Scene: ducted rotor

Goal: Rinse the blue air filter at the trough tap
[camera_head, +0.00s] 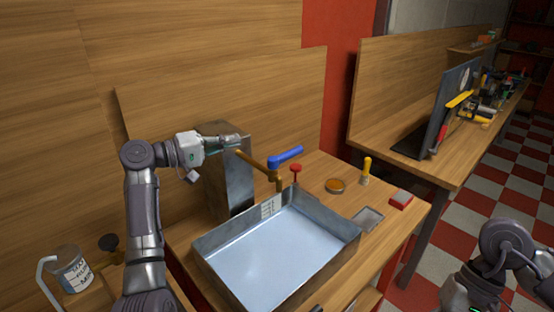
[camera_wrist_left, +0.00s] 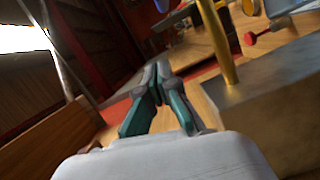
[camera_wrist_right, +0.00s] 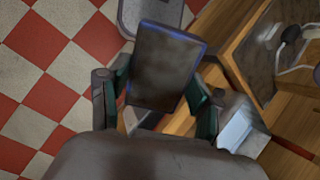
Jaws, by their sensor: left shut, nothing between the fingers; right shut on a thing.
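The air filter (camera_wrist_right: 166,62) is a dark, dirty-looking panel with a blue rim in the right wrist view. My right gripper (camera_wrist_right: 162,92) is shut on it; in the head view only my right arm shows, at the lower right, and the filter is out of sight. The metal trough (camera_head: 336,255) has a pale blue inside; I cannot tell whether that is water. The brass tap (camera_head: 254,162) with a blue lever (camera_head: 286,157) stands at its back edge. My left gripper (camera_head: 238,140) is shut and empty, above the grey metal block, left of the lever and apart from it.
A grey metal block (camera_head: 229,178) stands behind the trough. A red knob (camera_head: 296,170), a round amber dish (camera_head: 335,186), a yellow-handled brush (camera_head: 366,172) and a red-edged block (camera_head: 400,199) are to the right. A labelled jar (camera_head: 70,268) is at lower left.

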